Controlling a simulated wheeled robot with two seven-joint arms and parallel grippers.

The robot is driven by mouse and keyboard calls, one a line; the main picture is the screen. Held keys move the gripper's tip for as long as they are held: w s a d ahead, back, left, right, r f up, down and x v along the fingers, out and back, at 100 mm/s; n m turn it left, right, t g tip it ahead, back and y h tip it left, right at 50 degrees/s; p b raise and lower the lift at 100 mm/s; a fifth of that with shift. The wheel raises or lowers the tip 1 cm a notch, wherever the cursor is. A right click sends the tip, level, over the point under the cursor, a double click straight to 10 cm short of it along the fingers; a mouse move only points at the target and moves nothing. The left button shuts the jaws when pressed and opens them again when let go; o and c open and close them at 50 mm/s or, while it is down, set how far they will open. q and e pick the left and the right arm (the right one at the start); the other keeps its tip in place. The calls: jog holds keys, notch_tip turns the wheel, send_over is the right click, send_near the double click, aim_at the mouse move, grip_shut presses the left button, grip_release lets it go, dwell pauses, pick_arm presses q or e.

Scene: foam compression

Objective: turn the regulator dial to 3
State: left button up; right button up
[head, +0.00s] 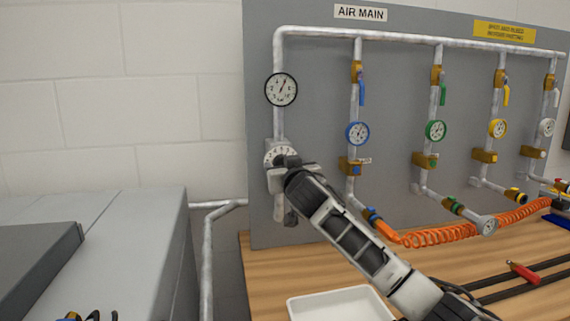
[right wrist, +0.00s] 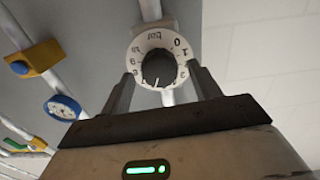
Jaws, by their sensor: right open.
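The regulator dial (head: 279,153) is a white numbered disc on the AIR MAIN pipe, below the round gauge (head: 281,89). In the right wrist view, the dial (right wrist: 141,52) appears turned over, with a black knob (right wrist: 158,68) in its middle. The knob's light mark points towards the bottom of that picture; the number there is too small to read. My right gripper (head: 277,170) is at the dial and partly covers it. In the right wrist view, its open fingers (right wrist: 164,88) stand either side of the dial's lower part. I cannot tell whether they touch it. My left gripper is not in view.
The grey panel (head: 316,140) carries several branch pipes with coloured gauges and valves to the right. An orange coiled hose (head: 440,237) lies along the wooden bench (head: 263,262). A white tray (head: 340,303) is below my right arm. A grey cabinet (head: 150,235) stands left.

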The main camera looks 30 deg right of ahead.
jog(key=shift+w, duration=0.25)
jog(key=c, duration=1)
jog(key=shift+o, duration=0.2)
